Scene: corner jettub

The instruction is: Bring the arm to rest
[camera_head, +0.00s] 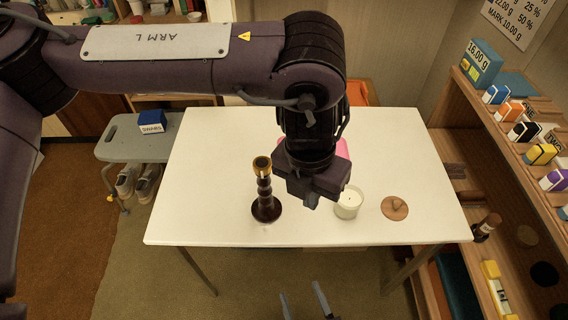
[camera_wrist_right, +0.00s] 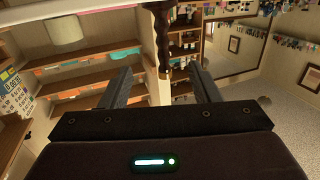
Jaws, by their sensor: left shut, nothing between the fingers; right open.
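My left arm reaches in from the left across the top of the head view. My left gripper (camera_head: 311,203) points down over the middle of the white table (camera_head: 215,140), shut and empty. It is between a dark candlestick (camera_head: 265,190) and a white candle in a glass (camera_head: 348,202). My right gripper (camera_head: 304,297) is low in the head view, in front of the table's near edge. Its two fingers are apart with nothing between them. In the right wrist view the open fingers (camera_wrist_right: 160,88) show, with a dark turned post shape beyond them.
A round wooden lid (camera_head: 394,208) lies right of the candle. A pink thing (camera_head: 342,147) is partly hidden behind my left gripper. A wooden shelf (camera_head: 497,150) with several small boxes stands at the right. A grey bench (camera_head: 128,148) stands at the left. Floor before the table is clear.

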